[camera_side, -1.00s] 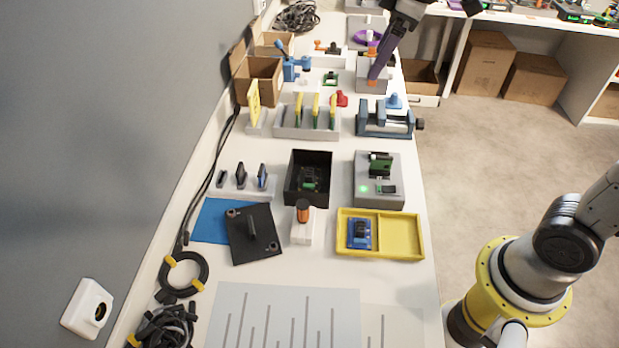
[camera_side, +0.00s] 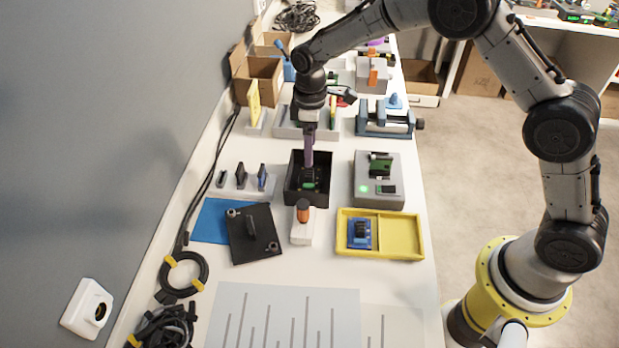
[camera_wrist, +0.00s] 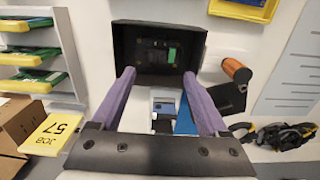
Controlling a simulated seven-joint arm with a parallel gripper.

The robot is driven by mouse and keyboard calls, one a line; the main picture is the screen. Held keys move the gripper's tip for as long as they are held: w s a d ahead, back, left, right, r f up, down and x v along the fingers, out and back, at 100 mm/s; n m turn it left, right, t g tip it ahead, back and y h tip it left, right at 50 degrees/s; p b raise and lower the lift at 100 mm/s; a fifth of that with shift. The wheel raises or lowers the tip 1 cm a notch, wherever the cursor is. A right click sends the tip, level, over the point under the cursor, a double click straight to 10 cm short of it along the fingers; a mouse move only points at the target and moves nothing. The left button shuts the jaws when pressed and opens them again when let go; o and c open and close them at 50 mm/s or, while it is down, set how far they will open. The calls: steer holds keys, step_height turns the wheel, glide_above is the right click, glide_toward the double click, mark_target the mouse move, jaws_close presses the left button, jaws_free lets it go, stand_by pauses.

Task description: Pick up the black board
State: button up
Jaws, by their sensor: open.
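A dark circuit board with a green part, the black board (camera_side: 309,180), lies inside an open black box (camera_side: 294,185) in the middle of the bench. In the wrist view the board (camera_wrist: 152,52) shows against the box's dark inside, so its edges are hard to tell. My gripper (camera_side: 308,164) points down over the box, its purple fingers at the far part of the opening. In the wrist view my gripper (camera_wrist: 159,76) is open with nothing between its fingertips, and the board is beyond them. The exact height above the board cannot be told.
A grey fixture (camera_side: 366,200) with a green light stands right of the box. A slotted holder (camera_side: 262,195) stands left. A black plate with a handle (camera_side: 262,243), an orange-handled tool (camera_side: 303,211) and a yellow tray (camera_side: 398,254) are in front.

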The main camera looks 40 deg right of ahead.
mark_target(309, 172)
steer(key=f, duration=0.8)
steer(key=shift+w+d+f, duration=0.1)
steer(key=shift+w, duration=0.15)
jaws_close()
